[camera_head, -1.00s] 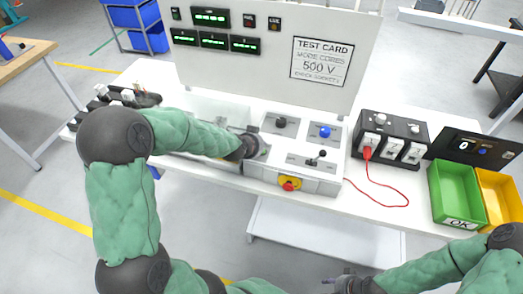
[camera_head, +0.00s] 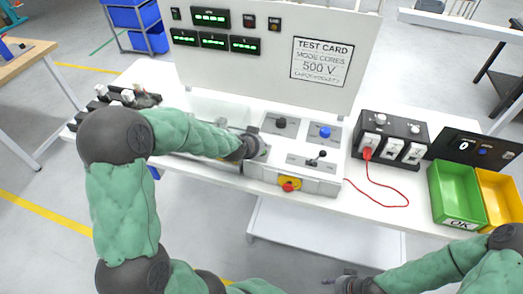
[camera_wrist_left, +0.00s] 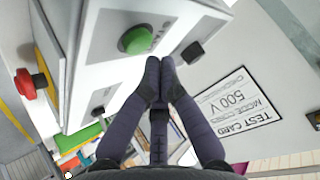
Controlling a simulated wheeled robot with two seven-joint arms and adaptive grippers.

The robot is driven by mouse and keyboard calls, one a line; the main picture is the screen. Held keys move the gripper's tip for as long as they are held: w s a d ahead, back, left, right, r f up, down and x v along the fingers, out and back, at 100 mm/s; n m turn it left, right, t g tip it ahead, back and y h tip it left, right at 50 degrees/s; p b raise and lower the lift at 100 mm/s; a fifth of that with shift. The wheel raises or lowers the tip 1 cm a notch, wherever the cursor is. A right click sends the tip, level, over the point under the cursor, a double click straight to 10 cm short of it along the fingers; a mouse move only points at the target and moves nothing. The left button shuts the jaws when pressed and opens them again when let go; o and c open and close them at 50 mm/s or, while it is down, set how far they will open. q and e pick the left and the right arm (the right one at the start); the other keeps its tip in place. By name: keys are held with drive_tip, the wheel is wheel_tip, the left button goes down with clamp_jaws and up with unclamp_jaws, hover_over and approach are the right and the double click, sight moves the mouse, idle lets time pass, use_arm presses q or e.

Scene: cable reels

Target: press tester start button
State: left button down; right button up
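The tester is a white console with a grey control panel (camera_head: 300,140). In the left wrist view a round green button (camera_wrist_left: 135,40) sits on a white face of the tester. My left gripper (camera_wrist_left: 160,66) has its dark fingertips together, just beside the green button and apparently empty; I cannot tell whether they touch the face. In the head view the left gripper (camera_head: 250,147) is at the left edge of the control panel, and hides the green button. My right gripper (camera_head: 338,282) is low in front of the table, away from the tester; its fingers are too small to judge.
A blue button (camera_head: 324,132), a black knob (camera_head: 280,123), a lever (camera_head: 316,158) and a red stop button (camera_head: 288,186) are close by. A socket box (camera_head: 390,138) with a red cable (camera_head: 385,190) stands right, then a green bin (camera_head: 456,190) and yellow bin (camera_head: 500,195).

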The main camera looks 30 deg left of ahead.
use_arm(q)
drive_tip(key=shift+f, duration=0.45)
drive_tip(key=shift+f+b, duration=0.4)
drive_tip(key=shift+b, duration=0.1)
idle(0.5)
drive_tip(key=shift+r, duration=0.15)
drive_tip(key=shift+r+p, duration=0.7)
drive_tip(key=shift+p, duration=0.2)
drive_tip(key=shift+r, duration=0.1)
wheel_tip(320, 180, up, 5)
drive_tip(key=p, duration=0.5)
idle(0.8)
